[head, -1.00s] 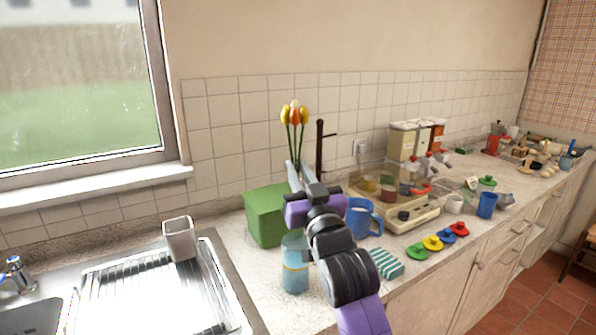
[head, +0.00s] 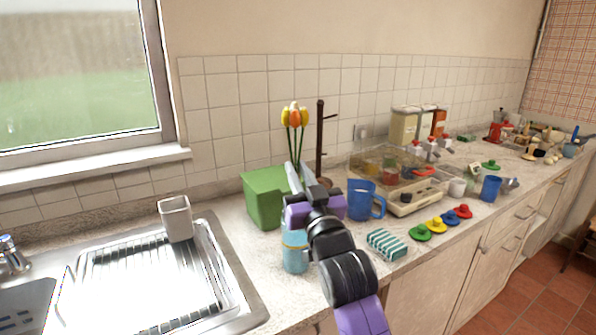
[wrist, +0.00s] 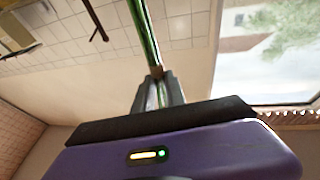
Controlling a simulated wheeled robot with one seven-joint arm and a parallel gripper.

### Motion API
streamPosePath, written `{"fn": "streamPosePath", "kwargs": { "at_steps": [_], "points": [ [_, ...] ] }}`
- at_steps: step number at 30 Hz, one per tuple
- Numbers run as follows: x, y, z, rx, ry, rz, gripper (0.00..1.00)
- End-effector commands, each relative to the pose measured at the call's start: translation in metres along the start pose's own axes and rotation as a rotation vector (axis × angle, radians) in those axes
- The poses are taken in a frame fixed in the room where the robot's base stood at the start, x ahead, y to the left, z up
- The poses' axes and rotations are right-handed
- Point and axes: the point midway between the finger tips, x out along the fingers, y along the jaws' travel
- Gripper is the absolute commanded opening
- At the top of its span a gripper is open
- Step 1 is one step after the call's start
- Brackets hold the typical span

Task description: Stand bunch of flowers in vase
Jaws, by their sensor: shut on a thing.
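The bunch of flowers (head: 294,116), yellow and orange tulips on green stems, stands upright above the counter. My gripper (head: 294,178) is shut on its stems. In the wrist view the green stems (wrist: 145,35) run up from between the fingertips (wrist: 158,90). A light blue, see-through vessel with a yellowish band, perhaps the vase (head: 295,258), stands on the counter below my gripper in the head view. My gripper and wrist cover its top, so its opening is hidden. The lower stem ends are also hidden.
A green box (head: 262,205) stands behind my gripper, with a dark mug tree (head: 320,150) beside it. A blue jug (head: 362,200) and a striped sponge (head: 387,244) are to the right. A grey cup (head: 176,218) stands on the sink drainer (head: 150,280) at left.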

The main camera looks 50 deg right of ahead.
Motion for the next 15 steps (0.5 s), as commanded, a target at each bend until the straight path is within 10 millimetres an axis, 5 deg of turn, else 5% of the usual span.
{"fn": "streamPosePath", "kwargs": {
  "at_steps": [15],
  "points": [
    [-0.013,0.000,0.039,0.000,-0.001,0.000,0.00]
  ]
}}
